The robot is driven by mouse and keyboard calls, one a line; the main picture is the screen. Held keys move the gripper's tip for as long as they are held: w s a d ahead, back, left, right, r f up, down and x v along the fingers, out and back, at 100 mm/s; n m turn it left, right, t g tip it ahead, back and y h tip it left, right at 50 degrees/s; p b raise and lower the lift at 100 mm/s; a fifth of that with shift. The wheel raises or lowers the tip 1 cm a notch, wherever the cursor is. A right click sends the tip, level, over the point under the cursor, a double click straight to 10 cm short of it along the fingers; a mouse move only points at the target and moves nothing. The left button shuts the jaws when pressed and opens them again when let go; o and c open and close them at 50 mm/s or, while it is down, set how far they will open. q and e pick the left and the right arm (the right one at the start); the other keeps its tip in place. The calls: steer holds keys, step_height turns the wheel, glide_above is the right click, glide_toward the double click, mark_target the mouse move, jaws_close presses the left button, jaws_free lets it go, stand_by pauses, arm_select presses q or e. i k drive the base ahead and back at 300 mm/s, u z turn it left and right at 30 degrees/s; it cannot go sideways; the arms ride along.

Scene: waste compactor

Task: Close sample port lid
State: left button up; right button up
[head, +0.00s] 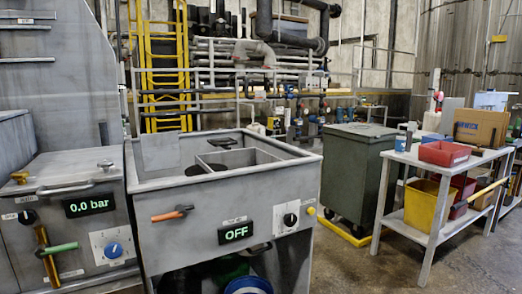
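A grey metal sink-like unit (232,200) stands in the middle of the head view, with an "OFF" display on its front. A flat grey plate (161,152) stands upright at the back left of its top; it looks like a raised lid, but I cannot tell for sure that it is the sample port lid. A dark round opening (198,170) lies in the recessed top to its right. A second dark round shape (222,143) is at the rear of the recess. Neither of my grippers is in view.
An orange-handled lever (172,213) and a black knob (290,219) are on the unit's front. A "0.0 bar" panel (90,205) is at left. A green wheeled bin (352,170) and a table (410,157) with red and yellow bins stand right. Floor at lower right is clear.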

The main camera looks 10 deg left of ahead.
mark_target(161, 151)
steer(key=z, duration=0.6)
steer(key=i, duration=4.45)
steer(key=u, duration=2)
steer(key=i, duration=2.3)
steer(key=u, duration=3.5)
steer(key=k, duration=0.5)
steer(key=z, duration=0.05)
